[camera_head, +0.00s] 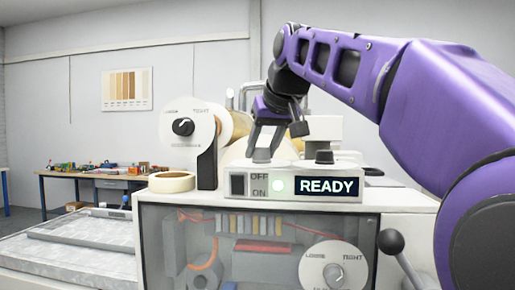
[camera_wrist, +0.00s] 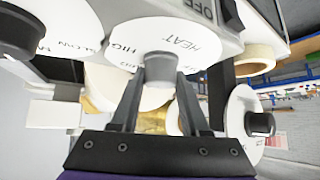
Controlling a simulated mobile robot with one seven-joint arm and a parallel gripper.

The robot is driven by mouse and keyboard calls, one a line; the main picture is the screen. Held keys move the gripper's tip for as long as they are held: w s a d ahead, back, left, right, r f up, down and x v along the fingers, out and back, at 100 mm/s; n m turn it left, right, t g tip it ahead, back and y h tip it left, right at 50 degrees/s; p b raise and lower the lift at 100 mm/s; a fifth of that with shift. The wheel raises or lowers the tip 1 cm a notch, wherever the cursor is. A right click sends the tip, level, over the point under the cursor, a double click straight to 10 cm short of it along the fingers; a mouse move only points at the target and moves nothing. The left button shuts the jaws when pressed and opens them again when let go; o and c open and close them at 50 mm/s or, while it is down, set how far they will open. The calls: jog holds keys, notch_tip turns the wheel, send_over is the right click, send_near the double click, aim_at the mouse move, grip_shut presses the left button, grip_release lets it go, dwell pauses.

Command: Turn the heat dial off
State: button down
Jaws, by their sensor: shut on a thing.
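The heat dial shows in the wrist view as a white disc (camera_wrist: 198,42) marked HEAT, with part of a word starting HIG at its left, and a grey knob (camera_wrist: 160,64) at its middle. My gripper (camera_wrist: 161,84) is shut on this knob, one finger at each side. In the head view my gripper (camera_head: 264,148) points down at the grey knob (camera_head: 261,156) on top of the control box (camera_head: 234,203). The dial's pointer and exact setting cannot be made out.
A second dial's dark knob (camera_head: 324,156) stands to the right on the box. A tape roll (camera_head: 172,182) and a black roll bracket (camera_head: 208,160) stand at the left. A ball-ended lever (camera_head: 391,242) is at the right.

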jog(key=shift+n, duration=0.3)
jog(key=n+g+y+p, duration=0.1)
jog(key=n+y, duration=0.2)
jog(key=n, duration=0.1)
jog(key=shift+r+g, duration=0.1)
jog(key=shift+g, duration=0.3)
jog(key=n+g+y+p, duration=0.1)
jog(key=n+p, duration=0.1)
jog(key=n+g+y+p, duration=0.1)
jog(key=n+p, duration=0.1)
jog(key=shift+r+n+g, duration=0.15)
jog(key=shift+n+g, duration=0.15)
jog(key=shift+g, duration=0.1)
jog(key=n+g+y+p, duration=0.1)
jog(key=n+g+p, duration=0.2)
jog(key=n+p, duration=0.1)
jog(key=shift+w+g, duration=0.1)
jog(key=shift+g, duration=0.2)
jog(key=n+g, duration=0.1)
jog(key=n, duration=0.1)
jog(key=n+g+p, duration=0.1)
jog(key=n, duration=0.1)
jog(key=shift+f+g, duration=0.3)
jog(key=shift+n+g, duration=0.3)
jog(key=shift+n, duration=0.1)
jog(key=shift+c, duration=2.2)
grip_release()
